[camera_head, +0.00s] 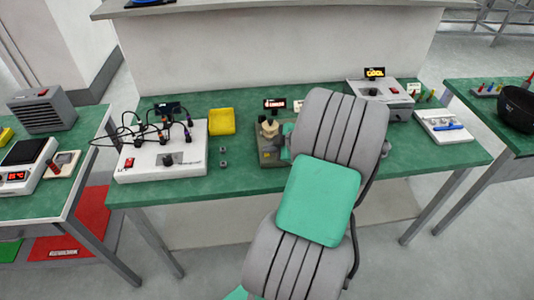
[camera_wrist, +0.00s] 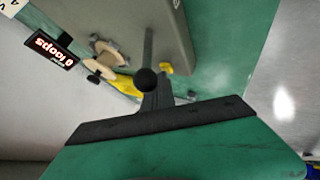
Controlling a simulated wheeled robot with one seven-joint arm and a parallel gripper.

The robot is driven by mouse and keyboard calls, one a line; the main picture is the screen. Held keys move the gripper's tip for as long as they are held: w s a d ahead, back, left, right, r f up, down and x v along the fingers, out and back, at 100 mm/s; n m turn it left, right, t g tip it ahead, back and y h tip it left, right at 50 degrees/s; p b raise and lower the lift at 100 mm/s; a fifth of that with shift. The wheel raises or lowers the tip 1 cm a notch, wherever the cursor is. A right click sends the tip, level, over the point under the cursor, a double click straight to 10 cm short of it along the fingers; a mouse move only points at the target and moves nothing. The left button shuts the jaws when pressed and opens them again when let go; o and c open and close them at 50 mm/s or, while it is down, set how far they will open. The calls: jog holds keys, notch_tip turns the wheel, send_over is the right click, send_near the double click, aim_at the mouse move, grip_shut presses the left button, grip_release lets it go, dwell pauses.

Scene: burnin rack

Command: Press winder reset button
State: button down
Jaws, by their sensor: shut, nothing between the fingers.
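The winder (camera_head: 268,152) is an olive-grey box on the green bench, partly hidden by my arm in the head view. Its dark display (camera_head: 275,104) has red text, and in the wrist view the display (camera_wrist: 51,46) reads "0 loops". The wrist view shows the winder body (camera_wrist: 130,20), tan spool-like parts (camera_wrist: 107,52), a rod with a black ball (camera_wrist: 147,79), and yellow parts (camera_wrist: 125,84). My gripper (camera_wrist: 158,92) is shut and empty, close by the black ball; contact cannot be told. I cannot tell which part is the reset button.
Left of the winder are a white box with black cables (camera_head: 165,158) and a yellow block (camera_head: 221,121). A grey device (camera_head: 380,95) with a lit display and a white tray (camera_head: 443,127) stand at the right. The bench front (camera_head: 235,180) has clear room.

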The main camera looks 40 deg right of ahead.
aim_at(269, 155)
jog(key=shift+r, duration=0.65)
jog(key=shift+r+p, duration=1.15)
jog(key=shift+r, duration=1.4)
